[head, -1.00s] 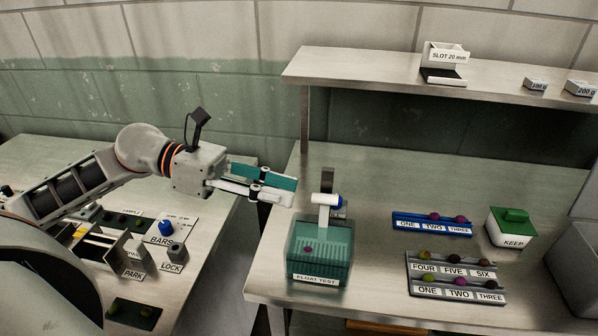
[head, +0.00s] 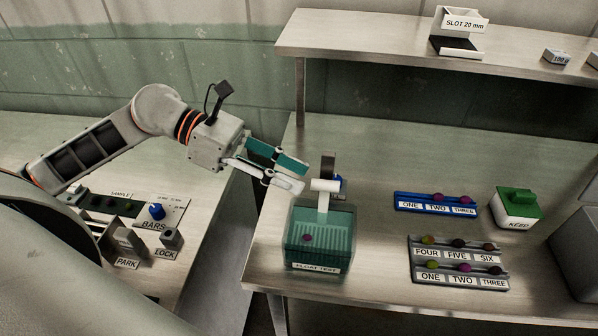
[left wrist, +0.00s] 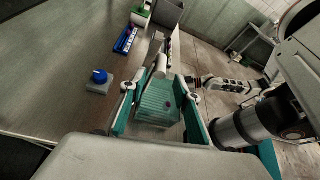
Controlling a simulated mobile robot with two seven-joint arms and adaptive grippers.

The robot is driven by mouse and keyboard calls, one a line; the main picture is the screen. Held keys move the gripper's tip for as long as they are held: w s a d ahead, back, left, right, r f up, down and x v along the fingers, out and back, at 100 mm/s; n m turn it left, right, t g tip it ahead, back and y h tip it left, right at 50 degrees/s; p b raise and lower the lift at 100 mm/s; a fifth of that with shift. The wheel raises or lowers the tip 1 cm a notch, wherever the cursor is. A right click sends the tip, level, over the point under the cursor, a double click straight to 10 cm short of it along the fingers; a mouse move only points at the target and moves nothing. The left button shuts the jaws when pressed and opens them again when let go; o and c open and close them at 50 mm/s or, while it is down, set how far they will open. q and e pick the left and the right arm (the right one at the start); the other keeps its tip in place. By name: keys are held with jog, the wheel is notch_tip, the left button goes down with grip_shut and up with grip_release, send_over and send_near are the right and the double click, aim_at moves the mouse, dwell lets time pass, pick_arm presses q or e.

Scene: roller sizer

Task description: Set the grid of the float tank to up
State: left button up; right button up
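The float tank (head: 345,240) is a clear teal box labelled FLOAT TEST, standing near the front left of the right-hand bench. A ribbed grid (head: 325,232) and a purple ball (head: 306,237) show inside it. A white T-shaped handle (head: 323,187) rises above the tank. My left gripper (head: 292,172) is open and empty, its fingertips just left of the handle and apart from it in the head view. In the left wrist view the tank (left wrist: 158,104) appears between the open fingers. A right arm (left wrist: 235,86) shows there; its fingers are too small to read.
A blue knob on a grey block (left wrist: 100,80) stands beside the tank. A shelf (head: 390,50) overhangs the back. A gap separates the benches.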

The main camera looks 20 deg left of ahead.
pick_arm(q)
jog(key=shift+x, duration=0.95)
pick_arm(e)
jog(key=shift+w+r, duration=0.3)
jog(key=shift+r, duration=0.35)
jog(key=shift+a, duration=0.1)
pick_arm(q)
grip_shut()
notch_tip(320, 180, up, 7)
jog(key=p, duration=0.1)
jog(key=shift+f, duration=0.25)
pick_arm(e)
jog(key=shift+r, duration=0.35)
pick_arm(q)
jog(key=shift+w, duration=0.15)
